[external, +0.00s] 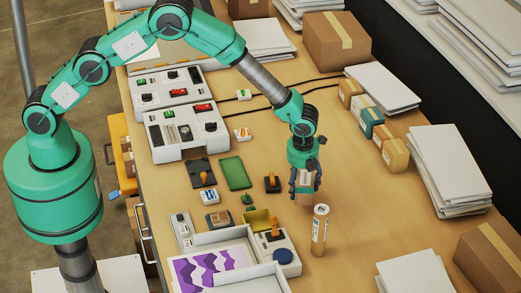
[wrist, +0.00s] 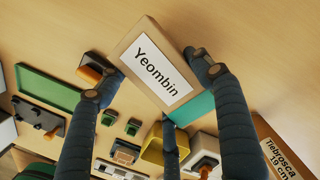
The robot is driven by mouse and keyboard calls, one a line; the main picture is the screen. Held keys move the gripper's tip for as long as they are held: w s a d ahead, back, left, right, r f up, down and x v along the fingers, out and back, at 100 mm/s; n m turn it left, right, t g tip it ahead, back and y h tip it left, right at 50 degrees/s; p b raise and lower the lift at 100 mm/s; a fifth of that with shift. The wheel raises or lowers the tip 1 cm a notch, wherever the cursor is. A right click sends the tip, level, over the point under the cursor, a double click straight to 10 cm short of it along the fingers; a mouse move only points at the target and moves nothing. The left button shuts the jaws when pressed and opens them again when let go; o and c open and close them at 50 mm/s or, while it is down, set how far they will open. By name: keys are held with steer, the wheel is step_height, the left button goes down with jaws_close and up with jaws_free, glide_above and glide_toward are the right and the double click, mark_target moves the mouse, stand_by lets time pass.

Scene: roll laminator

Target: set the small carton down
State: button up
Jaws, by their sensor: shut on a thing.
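The small carton (wrist: 157,66) is a brown box with a white label reading "Yeombin" and a teal patch on one side. My gripper (wrist: 160,82) is shut on it, with dark fingers on both sides. In the external view my gripper (external: 305,176) points down and the carton (external: 304,197) hangs below it, over the middle of the wooden table (external: 350,215). I cannot tell whether the carton's underside touches the table.
An upright tube (external: 320,230) stands close in front of the carton. A black stamp block (external: 272,184) and a green tray (external: 236,173) lie to the left. A row of small boxes (external: 372,122) and paper stacks (external: 445,170) line the right. Bare table lies between.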

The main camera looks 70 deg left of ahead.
glide_above(332, 201)
steer(key=shift+d+f+p, duration=0.15)
steer(key=shift+f+p, duration=0.3)
steer(key=shift+f, duration=0.05)
stand_by(0.4)
steer(key=shift+f+p, duration=0.3)
steer(key=shift+f, duration=1.4)
steer(key=shift+f, duration=0.15)
steer(key=o, duration=1.5)
steer(key=shift+s, duration=0.1)
steer(key=shift+c, duration=0.2)
step_height(332, 201, up, 12)
steer(key=d+b, duration=0.1)
steer(key=shift+s+d, duration=0.15)
steer(key=shift+s, duration=0.1)
